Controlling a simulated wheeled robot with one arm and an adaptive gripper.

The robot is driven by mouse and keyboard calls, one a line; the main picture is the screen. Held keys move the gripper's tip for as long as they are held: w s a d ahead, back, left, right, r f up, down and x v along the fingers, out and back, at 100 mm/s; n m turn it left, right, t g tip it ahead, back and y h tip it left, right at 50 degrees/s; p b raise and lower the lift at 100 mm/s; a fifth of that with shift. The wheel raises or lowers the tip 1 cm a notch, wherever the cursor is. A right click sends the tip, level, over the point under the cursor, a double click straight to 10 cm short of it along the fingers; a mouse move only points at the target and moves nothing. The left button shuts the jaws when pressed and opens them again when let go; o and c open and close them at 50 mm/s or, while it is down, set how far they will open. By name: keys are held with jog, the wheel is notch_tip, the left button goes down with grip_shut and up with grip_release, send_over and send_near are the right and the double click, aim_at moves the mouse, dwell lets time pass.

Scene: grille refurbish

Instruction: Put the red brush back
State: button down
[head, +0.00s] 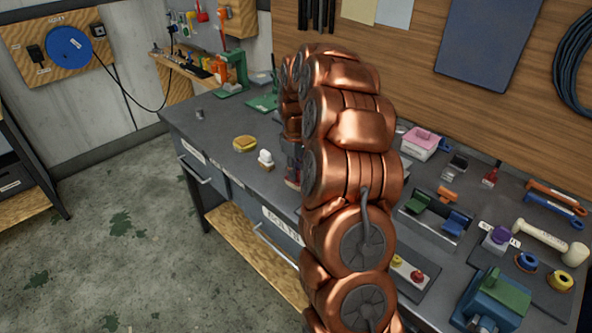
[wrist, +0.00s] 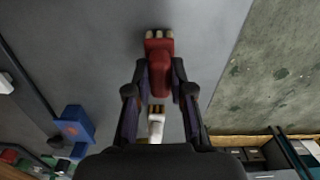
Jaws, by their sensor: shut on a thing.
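The red brush (wrist: 158,48) shows in the wrist view between the two fingers of my gripper (wrist: 159,68), which is shut on it. Its pale bristle tufts point to the top of the picture, with the grey worktop behind. In the head view a bit of red (head: 292,183) shows at the left edge of my copper-coloured arm, which hides most of the gripper. A white brush-like piece with brown tips (wrist: 156,127) shows between the finger bases in the wrist view. Whether the red brush touches the worktop cannot be told.
A white piece (head: 266,158) and a yellow sponge-like piece (head: 245,144) stand on the workbench (head: 215,127) left of my arm. A green press (head: 234,73) stands behind them. Coloured tools and blocks crowd the bench on the right. The floor (head: 95,215) at left is clear.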

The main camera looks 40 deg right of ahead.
jog(key=shift+f, duration=0.25)
dwell(0.3)
jog(key=c, duration=0.9)
grip_release()
jog(key=shift+c, duration=0.2)
jog(key=shift+r, duration=0.15)
notch_tip(320, 180, up, 12)
